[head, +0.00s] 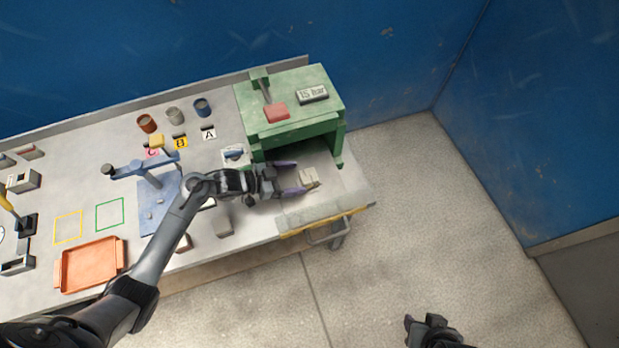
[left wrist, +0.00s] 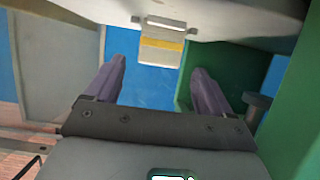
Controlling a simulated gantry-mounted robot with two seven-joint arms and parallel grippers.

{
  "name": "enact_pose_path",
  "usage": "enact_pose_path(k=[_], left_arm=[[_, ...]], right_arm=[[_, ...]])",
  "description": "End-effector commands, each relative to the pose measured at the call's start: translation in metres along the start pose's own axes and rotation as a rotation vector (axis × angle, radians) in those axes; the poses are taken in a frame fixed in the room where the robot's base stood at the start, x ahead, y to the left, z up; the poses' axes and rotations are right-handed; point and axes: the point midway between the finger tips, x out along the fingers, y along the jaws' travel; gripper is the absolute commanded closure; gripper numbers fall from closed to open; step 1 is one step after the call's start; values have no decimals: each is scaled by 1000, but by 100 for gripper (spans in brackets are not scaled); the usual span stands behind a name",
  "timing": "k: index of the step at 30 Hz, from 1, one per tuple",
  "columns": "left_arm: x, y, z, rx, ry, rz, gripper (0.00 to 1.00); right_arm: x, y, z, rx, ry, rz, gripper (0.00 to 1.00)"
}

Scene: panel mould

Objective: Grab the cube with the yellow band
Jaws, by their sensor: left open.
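The cube with the yellow band (head: 310,178) is pale and small. It is on the right part of the bench, in front of the green press. The left wrist view shows the cube (left wrist: 161,50) with its yellow band across it, beyond my fingertips and roughly centred between them. My left gripper (head: 297,179) is open, with its purple fingers pointing at the cube. It also shows in the left wrist view (left wrist: 158,68), with nothing between the fingers. My right gripper (head: 409,324) is at the bottom edge of the head view, away from the bench, and its jaws are unclear.
The green press (head: 298,130) stands just behind the cube, with a red block (head: 275,112) on top. A yellow-edged strip (head: 322,219) and a handle line the bench's front. A blue stand (head: 150,190) and an orange tray (head: 90,264) are to the left.

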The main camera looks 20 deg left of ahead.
Motion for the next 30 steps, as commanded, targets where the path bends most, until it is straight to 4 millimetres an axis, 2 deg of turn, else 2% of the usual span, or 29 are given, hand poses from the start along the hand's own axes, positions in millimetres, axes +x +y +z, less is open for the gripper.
enact_pose_path(k=[5,15,25,26,30], left_arm=[[9,0,-1,-1,1,0,17],[49,2,-2,-1,1,-1,17],[55,2,-2,1,-1,-1,17],[55,2,-2,1,-1,-1,19],[55,2,-2,1,-1,-1,40]], right_arm=[[-1,0,-1,3,2,-1,57],[-4,1,-3,3,4,2,57],[-4,3,-3,-5,4,8,57],[-4,3,-3,-5,4,8,57],[-4,3,-3,-5,4,8,57]])
